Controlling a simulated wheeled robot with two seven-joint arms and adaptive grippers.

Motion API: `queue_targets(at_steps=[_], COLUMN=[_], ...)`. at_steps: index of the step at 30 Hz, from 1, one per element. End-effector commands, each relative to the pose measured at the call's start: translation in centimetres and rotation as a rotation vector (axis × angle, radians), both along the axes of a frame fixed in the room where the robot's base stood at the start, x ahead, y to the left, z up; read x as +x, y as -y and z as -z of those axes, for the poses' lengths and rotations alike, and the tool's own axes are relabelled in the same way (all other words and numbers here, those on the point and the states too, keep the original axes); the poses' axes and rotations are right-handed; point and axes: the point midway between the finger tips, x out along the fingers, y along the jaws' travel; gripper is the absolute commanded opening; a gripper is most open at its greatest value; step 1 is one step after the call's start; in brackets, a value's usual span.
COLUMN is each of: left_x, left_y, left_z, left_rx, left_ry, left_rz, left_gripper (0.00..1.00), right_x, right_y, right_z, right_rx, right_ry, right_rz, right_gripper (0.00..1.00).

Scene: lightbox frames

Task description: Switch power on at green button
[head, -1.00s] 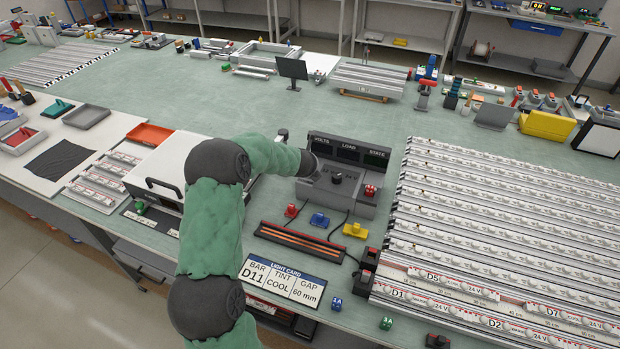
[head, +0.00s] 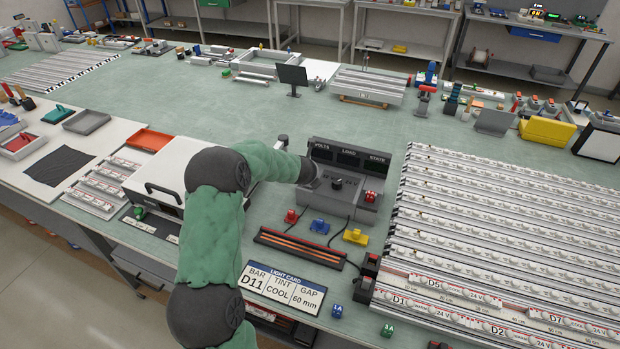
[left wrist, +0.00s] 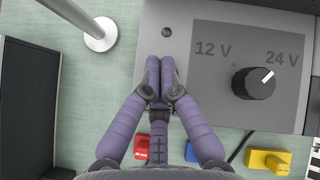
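The grey power console (head: 345,205) stands on the bench, with three dark displays along its back labelled VOLTS, LOAD and STATE. Its black knob (left wrist: 254,83) has a white mark pointing toward 24 V. A red control (head: 370,196) is at its right side. I see no green button on the console; my arm and fingers cover its left part. A small dark round spot (left wrist: 167,32) shows just beyond my fingertips. My left gripper (left wrist: 160,64) has its purple fingers together over the console's left part, nothing visible between them. Contact cannot be told. My right gripper is out of view.
Red (head: 291,216), blue (head: 320,226) and yellow (head: 355,236) plugs lie in front of the console. A light card (head: 283,287) lies nearer me. Lightbar rails (head: 500,240) fill the right. A pale post (left wrist: 100,35) stands left of the console.

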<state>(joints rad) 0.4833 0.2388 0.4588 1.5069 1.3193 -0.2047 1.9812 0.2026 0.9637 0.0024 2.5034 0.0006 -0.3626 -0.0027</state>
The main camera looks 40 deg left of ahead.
Motion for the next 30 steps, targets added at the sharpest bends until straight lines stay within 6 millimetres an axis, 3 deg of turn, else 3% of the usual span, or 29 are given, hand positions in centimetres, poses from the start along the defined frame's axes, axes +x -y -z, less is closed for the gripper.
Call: queue_targets(at_steps=[30], left_x=[0.0], left_y=[0.0], left_z=[1.0], left_rx=[-0.001], left_ry=[-0.001], left_rz=[0.001], left_gripper=[0.00], right_x=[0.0], right_y=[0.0], right_z=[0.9], right_rx=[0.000], right_ry=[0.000], right_rz=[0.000], right_gripper=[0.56])
